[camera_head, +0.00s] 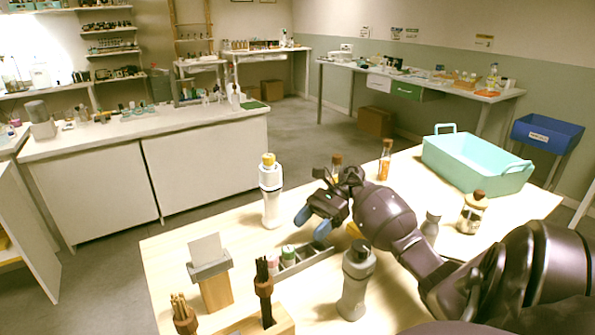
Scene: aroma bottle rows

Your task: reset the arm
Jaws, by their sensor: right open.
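My right arm comes in from the lower right over the wooden table (160,265). My right gripper (313,223) is open, with its blue fingertips apart and nothing seen between them. It is over the middle of the table, to the right of a white bottle with a yellow top (270,195). A grey bottle (355,282) stands in front of the gripper. A grey rack with small bottles (300,262) lies just below it. My left gripper is not in view.
A teal bin (478,165) stands at the back right. An orange bottle (385,160) and a corked jar (471,213) stand nearby. A card holder (211,275) and stick bundles (265,290) are at the front left. My arm hides part of the table.

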